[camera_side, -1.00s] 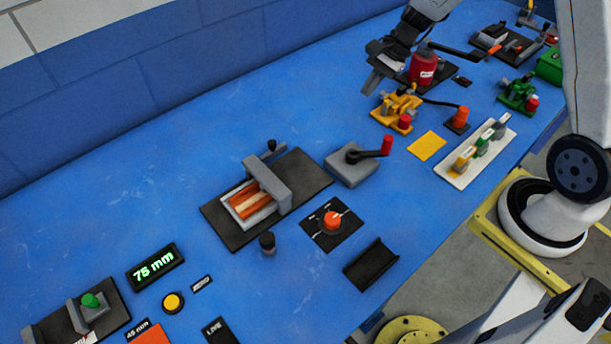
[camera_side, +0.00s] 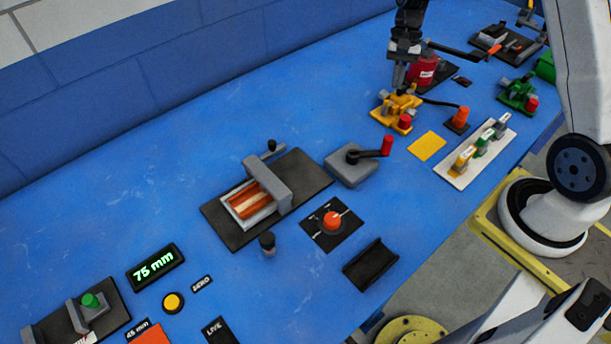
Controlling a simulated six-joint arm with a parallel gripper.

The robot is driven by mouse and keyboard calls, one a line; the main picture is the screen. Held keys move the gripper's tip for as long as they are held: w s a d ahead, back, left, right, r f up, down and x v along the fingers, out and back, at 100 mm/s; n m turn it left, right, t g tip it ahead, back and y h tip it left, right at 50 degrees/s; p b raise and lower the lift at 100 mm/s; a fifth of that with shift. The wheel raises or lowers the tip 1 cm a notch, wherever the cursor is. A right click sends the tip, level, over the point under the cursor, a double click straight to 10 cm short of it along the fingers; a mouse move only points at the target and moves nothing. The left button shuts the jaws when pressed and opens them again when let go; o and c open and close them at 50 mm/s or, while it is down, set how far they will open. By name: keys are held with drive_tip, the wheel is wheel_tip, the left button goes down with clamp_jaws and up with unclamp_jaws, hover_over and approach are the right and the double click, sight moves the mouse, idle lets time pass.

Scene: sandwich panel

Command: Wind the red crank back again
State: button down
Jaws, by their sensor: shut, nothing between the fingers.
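The red crank (camera_side: 387,146) has an upright red handle at the right end of a black arm. The arm is mounted on a grey box (camera_side: 350,172) right of the middle of the table. My gripper (camera_side: 400,89) points down, shut and empty, at the upper right. It is over or just behind the yellow clamp device (camera_side: 397,110), well apart from the crank and farther back. I cannot tell whether its tips touch the yellow device.
A red cylinder (camera_side: 424,70) stands just right of my gripper. A grey vise-like press (camera_side: 268,180) with striped layers is left of the crank. An orange knob (camera_side: 333,221) is in front of it. A white switch strip (camera_side: 478,155) lies right. The blue table's back left is clear.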

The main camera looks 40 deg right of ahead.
drive_tip(key=s+a+f, duration=0.4)
drive_tip(key=a+f, duration=0.2)
drive_tip(key=f, duration=0.3)
drive_tip(key=shift+s, duration=0.4)
drive_tip(key=shift+s+a+m, duration=0.15)
drive_tip(key=shift+s+m, duration=0.4)
drive_tip(key=shift+m, duration=0.15)
idle(0.5)
drive_tip(key=s+a+m+t+y, duration=0.1)
drive_tip(key=s+a+m+t, duration=0.1)
drive_tip(key=s+a+m, duration=0.3)
drive_tip(key=shift+a, duration=0.35)
idle(0.5)
drive_tip(key=shift+s, duration=0.1)
drive_tip(key=shift+d, duration=0.15)
idle(0.4)
